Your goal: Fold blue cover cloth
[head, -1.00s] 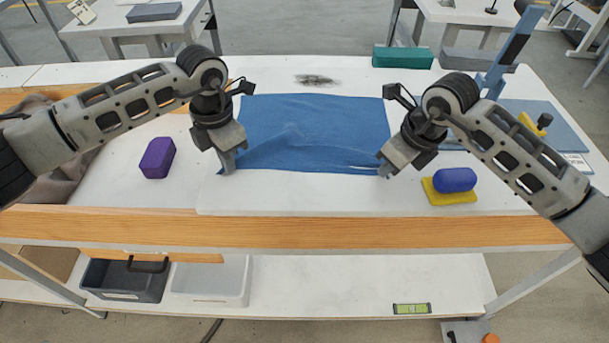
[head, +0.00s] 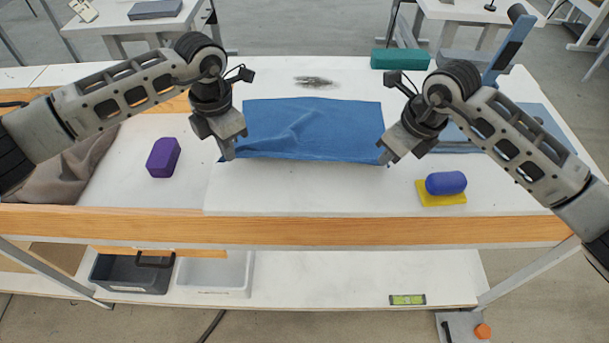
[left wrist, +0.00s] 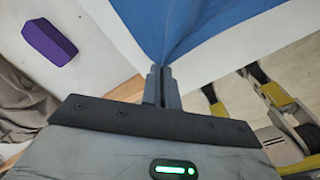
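The blue cover cloth (head: 310,125) is spread over the middle of the white table, with soft wrinkles on its left half. My left gripper (head: 228,152) is at its near left corner. In the left wrist view the left fingers (left wrist: 162,85) are shut on the gathered cloth corner (left wrist: 170,40). My right gripper (head: 386,157) is at the near right corner and looks shut on it; the fingertips are small here. The near edge runs between the grippers and appears raised off the table.
A purple block (head: 163,157) lies left of the cloth, near a brown crumpled cloth (head: 60,180). A blue roll (head: 446,183) sits on a yellow pad (head: 440,198) at right.

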